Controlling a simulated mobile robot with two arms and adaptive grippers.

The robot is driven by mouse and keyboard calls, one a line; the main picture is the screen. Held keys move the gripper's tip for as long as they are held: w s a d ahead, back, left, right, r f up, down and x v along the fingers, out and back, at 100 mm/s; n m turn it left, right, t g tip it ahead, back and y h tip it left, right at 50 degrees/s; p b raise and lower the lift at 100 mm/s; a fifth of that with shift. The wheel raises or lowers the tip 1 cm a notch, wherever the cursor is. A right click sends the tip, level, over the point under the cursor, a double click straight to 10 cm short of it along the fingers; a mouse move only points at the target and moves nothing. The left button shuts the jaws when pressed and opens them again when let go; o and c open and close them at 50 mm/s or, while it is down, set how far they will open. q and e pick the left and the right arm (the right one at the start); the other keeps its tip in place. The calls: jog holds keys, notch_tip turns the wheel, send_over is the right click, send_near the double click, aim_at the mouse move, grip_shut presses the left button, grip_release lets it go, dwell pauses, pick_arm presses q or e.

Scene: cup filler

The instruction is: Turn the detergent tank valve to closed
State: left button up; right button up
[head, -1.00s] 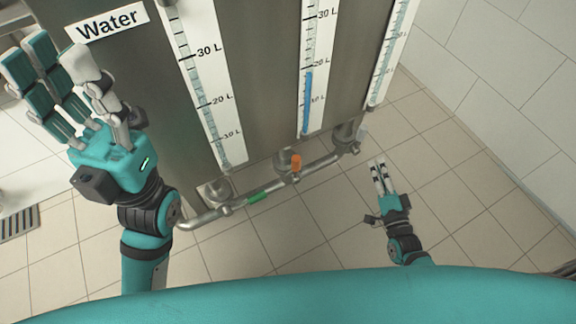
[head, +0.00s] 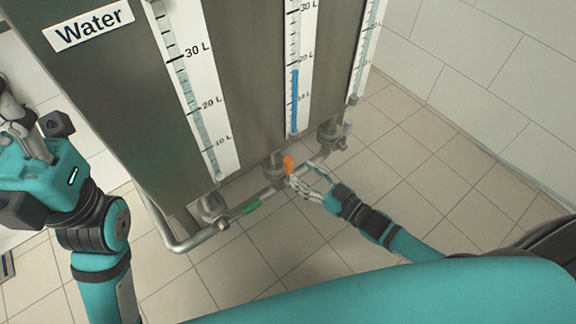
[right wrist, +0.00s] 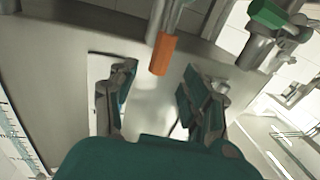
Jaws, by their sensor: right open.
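The orange valve handle (head: 289,165) sits on the pipe below the middle gauge, which shows a blue column. No tank label for it is in view, so I cannot tell that this is the detergent valve. My right gripper (head: 306,182) is open just right of and below this handle. In the right wrist view the orange handle (right wrist: 162,55) points down toward the space between the open fingers (right wrist: 160,90), with no visible grip on it. My left gripper (head: 18,120) is at the left edge, partly cut off, away from the valves.
A green valve handle (head: 251,207) is on the same pipe to the left, and shows in the right wrist view (right wrist: 267,13). A pale handle (head: 346,129) is at the right. A "Water" label (head: 89,25) marks the left side. Tiled floor (head: 430,190) is clear.

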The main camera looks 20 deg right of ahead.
aim_at(292, 166)
jog(key=b+x, duration=0.1)
jog(key=x, duration=0.5)
jog(key=shift+b, duration=0.4)
jog(key=shift+c, duration=0.3)
grip_shut()
jog(key=shift+a+f, duration=0.1)
